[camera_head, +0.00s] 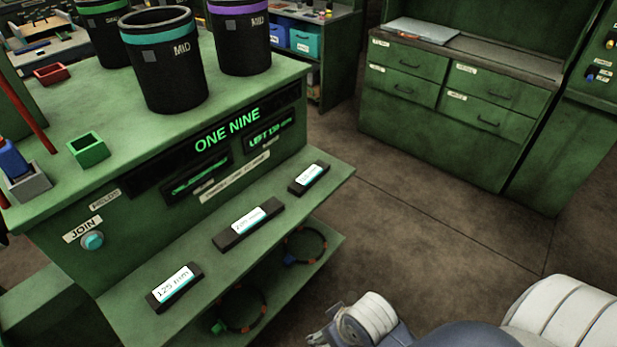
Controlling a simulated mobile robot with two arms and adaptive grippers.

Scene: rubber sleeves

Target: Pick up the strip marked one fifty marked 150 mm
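Three dark strips with white and teal labels lie on the green sloping front shelf. The middle strip (248,222) is the longest, and the far right strip (309,178) is shorter; I cannot read either label, so I cannot tell which is marked 150. My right arm comes in at the bottom right. The part of its gripper (322,338) in view is at the bottom edge, apart from the strips, and its fingers are not clear. My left gripper is out of view.
Black MID cylinders (165,65) stand on the green bench (120,120). A JOIN button (92,240) is at left. Rings (305,246) hang or lie below the shelf. A drawer cabinet (450,100) stands behind open floor.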

